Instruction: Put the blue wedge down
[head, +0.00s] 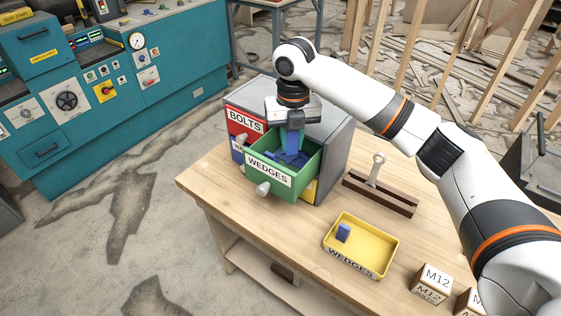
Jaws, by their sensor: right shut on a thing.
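My right gripper (292,142) reaches down from above into the open green drawer (271,183) labelled WEDGES. It is shut on a blue wedge (292,152), which is partly hidden by the gripper and the drawer front. More blue shapes lie low in the drawer around it; I cannot tell them apart, nor whether the held wedge touches them. Another blue wedge (343,232) sits in the left part of a yellow tray (375,274) labelled WEDGES on the table. My left gripper is not in view.
The drawer belongs to a grey cabinet (341,150) with a red BOLTS drawer (243,124) on the wooden table (215,187). A brown rail with a grey upright (377,170) stands right of it. M12 boxes (432,283) are at the front right. Bare tabletop lies between cabinet and tray.

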